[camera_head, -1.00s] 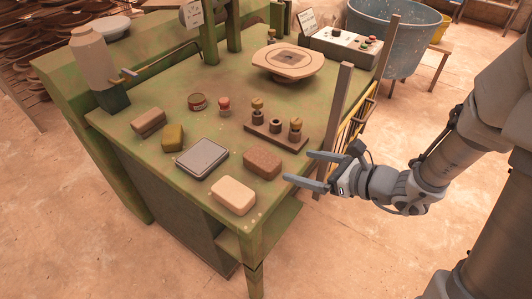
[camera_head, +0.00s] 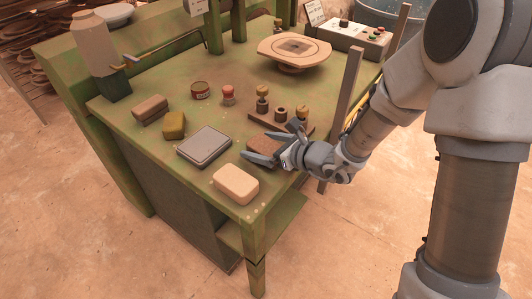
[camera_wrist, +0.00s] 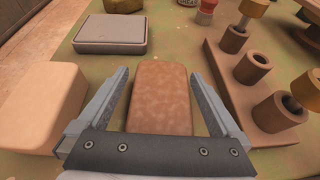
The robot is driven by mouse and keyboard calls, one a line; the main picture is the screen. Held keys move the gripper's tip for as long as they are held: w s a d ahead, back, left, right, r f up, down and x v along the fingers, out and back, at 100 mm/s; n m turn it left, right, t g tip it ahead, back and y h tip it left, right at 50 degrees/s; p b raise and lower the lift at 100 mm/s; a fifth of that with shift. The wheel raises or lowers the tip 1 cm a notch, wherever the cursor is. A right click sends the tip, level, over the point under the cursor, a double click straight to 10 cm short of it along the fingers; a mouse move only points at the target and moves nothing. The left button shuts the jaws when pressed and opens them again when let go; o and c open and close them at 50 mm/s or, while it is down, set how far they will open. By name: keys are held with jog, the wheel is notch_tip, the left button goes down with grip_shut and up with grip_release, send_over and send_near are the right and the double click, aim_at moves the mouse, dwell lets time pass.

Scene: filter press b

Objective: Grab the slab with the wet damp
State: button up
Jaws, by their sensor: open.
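A brown slab with darker, damp-looking mottling (camera_wrist: 160,95) lies flat on the green table, in the middle of the wrist view. In the head view this mottled slab (camera_head: 264,144) is partly hidden by my gripper (camera_head: 268,150). My gripper also shows in the wrist view (camera_wrist: 159,71). It is open, with one finger on each side of the mottled slab and narrow gaps to it. The slab's near end is hidden behind the gripper body. A paler, evenly coloured slab (camera_head: 236,184) lies at the near corner; it also shows at the left in the wrist view (camera_wrist: 42,105).
A rack with pegs (camera_wrist: 255,85) stands close to the right finger. A grey flat box (camera_head: 205,147), a yellowish block (camera_head: 174,125), a brown block (camera_head: 150,108), a tin (camera_head: 200,90) and a red-topped item (camera_head: 228,94) lie farther left. An upright post (camera_head: 345,105) stands at the table's right edge.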

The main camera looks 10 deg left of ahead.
jog(key=shift+x, duration=0.85)
grip_shut()
